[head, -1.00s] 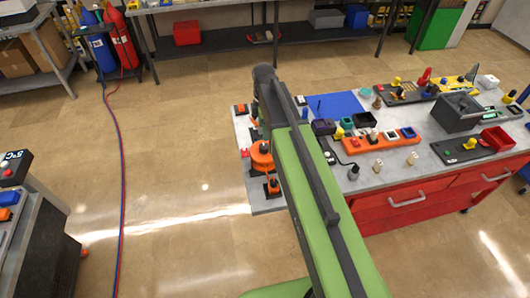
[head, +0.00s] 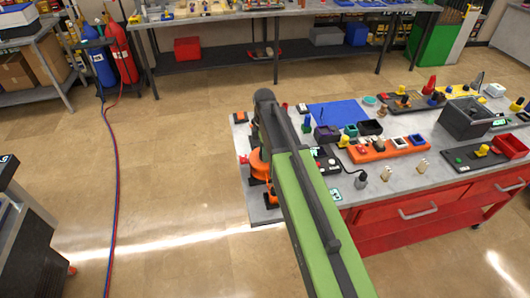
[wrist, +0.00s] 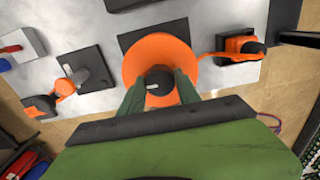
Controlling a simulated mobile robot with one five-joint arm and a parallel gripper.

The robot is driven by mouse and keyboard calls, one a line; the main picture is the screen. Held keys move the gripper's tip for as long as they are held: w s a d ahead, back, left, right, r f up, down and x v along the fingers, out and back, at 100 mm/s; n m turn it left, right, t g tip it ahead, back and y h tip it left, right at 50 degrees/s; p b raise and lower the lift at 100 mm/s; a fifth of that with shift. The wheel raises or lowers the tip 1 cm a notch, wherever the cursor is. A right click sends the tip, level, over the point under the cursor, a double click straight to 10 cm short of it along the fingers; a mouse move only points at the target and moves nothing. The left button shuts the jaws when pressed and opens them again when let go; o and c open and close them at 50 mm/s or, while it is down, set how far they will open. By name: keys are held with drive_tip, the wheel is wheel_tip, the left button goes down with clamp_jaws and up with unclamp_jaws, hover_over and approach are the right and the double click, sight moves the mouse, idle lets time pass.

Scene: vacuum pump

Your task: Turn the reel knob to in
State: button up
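The orange reel (wrist: 158,52) is a round disc on a dark square plate in the wrist view, with a dark round knob (wrist: 159,80) at its middle. The knob carries a short white mark pointing left. My gripper (wrist: 160,80) has its two green fingers on either side of the knob, over the disc. The fingers look spread, and I cannot tell whether they touch the knob. In the head view the orange reel (head: 257,165) shows at the table's left end, partly hidden by my green arm. My fingertips are hidden there.
In the wrist view an orange strip runs right to a dark-capped post (wrist: 250,47). A grey lever on a dark plate (wrist: 86,70) stands left. The grey table (head: 400,180) holds a blue mat (head: 335,114) and several devices to the right.

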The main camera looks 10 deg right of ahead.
clamp_jaws()
